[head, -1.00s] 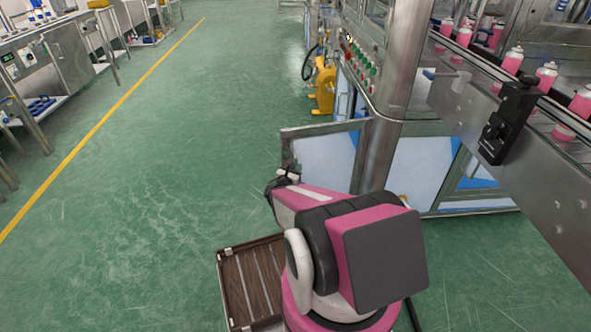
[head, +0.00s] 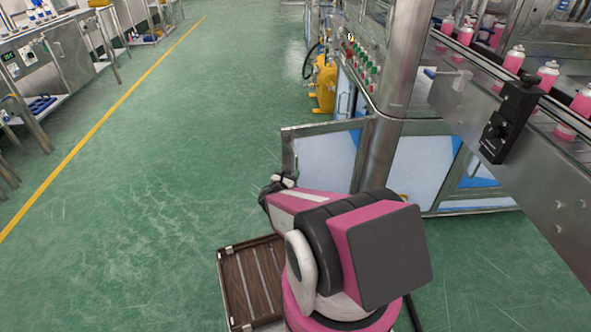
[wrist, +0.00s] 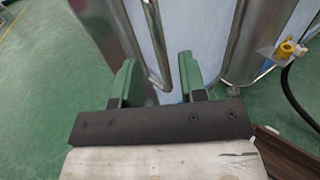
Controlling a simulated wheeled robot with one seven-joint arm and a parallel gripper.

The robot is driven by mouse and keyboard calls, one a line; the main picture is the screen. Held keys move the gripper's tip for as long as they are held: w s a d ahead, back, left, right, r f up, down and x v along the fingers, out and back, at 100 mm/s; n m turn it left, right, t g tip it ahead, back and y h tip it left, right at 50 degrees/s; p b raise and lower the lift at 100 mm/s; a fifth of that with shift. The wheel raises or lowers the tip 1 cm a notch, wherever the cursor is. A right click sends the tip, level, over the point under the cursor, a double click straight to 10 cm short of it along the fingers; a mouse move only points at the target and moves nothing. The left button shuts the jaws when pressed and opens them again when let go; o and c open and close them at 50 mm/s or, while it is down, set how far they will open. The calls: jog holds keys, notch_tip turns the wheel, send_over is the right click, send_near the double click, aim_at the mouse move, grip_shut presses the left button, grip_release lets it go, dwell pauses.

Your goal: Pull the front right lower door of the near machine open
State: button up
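The front right lower door (head: 325,155) of the near machine is a light blue-white panel in a metal frame. In the head view it stands swung out to the left of the machine's round steel corner post (head: 378,150). My gripper (head: 277,182) is low, by the door's free left edge. In the wrist view its two green fingers (wrist: 158,82) are apart, and the door's metal frame and pale panel (wrist: 172,30) show beyond and between them. I cannot tell whether a finger touches the door. My arm hides the door's lower right part.
A conveyor (head: 535,150) with pink cans runs along the right. A yellow device (head: 325,85) stands on the floor behind the door. Benches (head: 70,60) line the far left. The green floor (head: 150,210) left of the door is clear.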

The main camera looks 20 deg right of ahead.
jog(key=v, duration=0.6)
jog(key=shift+s, duration=0.15)
dwell(0.3)
jog(key=s+d+m+g+y, duration=0.3)
jog(key=m+g, duration=0.8)
jog(key=m, duration=0.6)
jog(key=w+a+r+m+g+y, duration=0.1)
jog(key=a+r+m+y, duration=0.4)
jog(key=a+m+y, duration=0.4)
jog(key=shift+w+a+r+y, duration=0.2)
jog(key=shift+a+r+y, duration=0.15)
jog(key=shift+y, duration=0.35)
jog(key=shift+d, duration=0.1)
